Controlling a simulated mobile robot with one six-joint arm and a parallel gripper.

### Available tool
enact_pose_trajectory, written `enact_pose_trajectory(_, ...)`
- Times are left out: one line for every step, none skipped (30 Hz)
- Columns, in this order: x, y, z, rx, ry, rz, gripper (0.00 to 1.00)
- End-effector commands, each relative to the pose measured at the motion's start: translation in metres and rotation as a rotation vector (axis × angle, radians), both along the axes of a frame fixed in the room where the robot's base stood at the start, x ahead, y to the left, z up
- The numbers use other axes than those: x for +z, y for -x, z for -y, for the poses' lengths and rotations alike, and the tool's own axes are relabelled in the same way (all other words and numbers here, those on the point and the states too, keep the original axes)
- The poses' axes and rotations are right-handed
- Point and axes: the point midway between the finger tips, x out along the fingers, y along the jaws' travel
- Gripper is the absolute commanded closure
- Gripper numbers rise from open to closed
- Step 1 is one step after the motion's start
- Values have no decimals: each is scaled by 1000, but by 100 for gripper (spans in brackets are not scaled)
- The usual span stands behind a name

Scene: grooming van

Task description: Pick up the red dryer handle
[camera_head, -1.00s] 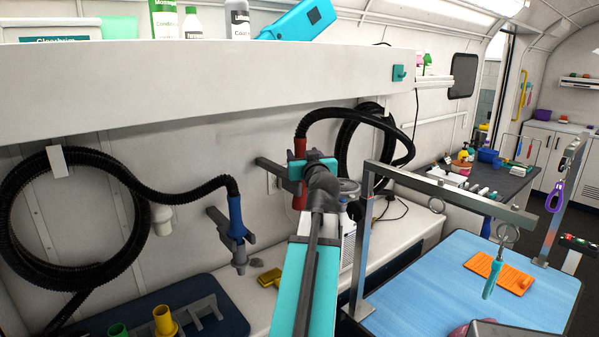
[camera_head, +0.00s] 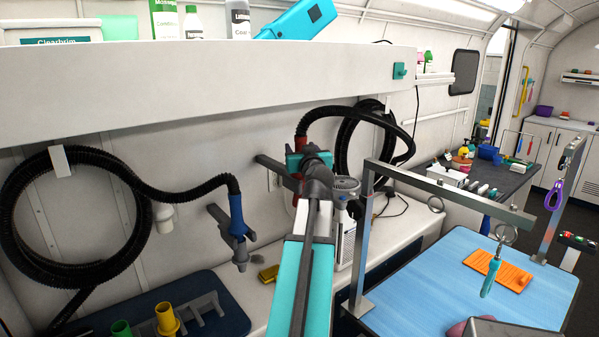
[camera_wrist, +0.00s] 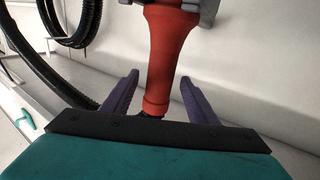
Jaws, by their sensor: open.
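The red dryer handle (camera_wrist: 168,62) hangs in a grey holder (camera_wrist: 208,8) on the wall, seen close up in the wrist view. In the head view only its red upper part (camera_head: 301,142) shows, at the end of a black hose; my arm hides most of the rest. My gripper (camera_wrist: 158,88) is open, with one purple finger on each side of the handle's lower part. A gap shows between each finger and the handle. In the head view my wrist covers the fingers.
A blue handle (camera_head: 237,215) on another black hose (camera_head: 125,180) hangs in a holder to the left. A white shelf (camera_head: 200,85) with bottles runs above. A white canister-like unit (camera_head: 347,225) stands just right of my arm. A metal frame (camera_head: 362,250) rises beside the blue table (camera_head: 450,290).

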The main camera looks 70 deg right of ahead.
Motion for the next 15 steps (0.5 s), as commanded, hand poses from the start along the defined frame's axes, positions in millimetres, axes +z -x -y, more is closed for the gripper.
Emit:
enact_pose_trajectory(2,-2,5,0,-1,0,47)
enact_pose_trajectory(2,-4,7,0,-1,0,47)
enact_pose_trajectory(2,-6,11,0,-2,0,47)
enact_pose_trajectory(2,-7,13,1,-1,0,47)
enact_pose_trajectory(2,-9,16,1,-1,0,47)
enact_pose_trajectory(2,-11,20,1,-2,0,47)
enact_pose_trajectory(1,-13,23,0,-3,1,47)
enact_pose_trajectory(1,-14,26,0,-2,0,47)
enact_pose_trajectory(1,-16,29,-1,-1,0,47)
enact_pose_trajectory(1,-17,32,-1,-1,0,47)
enact_pose_trajectory(1,-18,34,-1,-1,0,47)
enact_pose_trajectory(0,-20,36,0,-1,-1,47)
enact_pose_trajectory(0,-20,37,0,-1,0,47)
enact_pose_trajectory(0,-21,39,-1,-1,0,47)
enact_pose_trajectory(-1,-22,40,-1,-1,0,47)
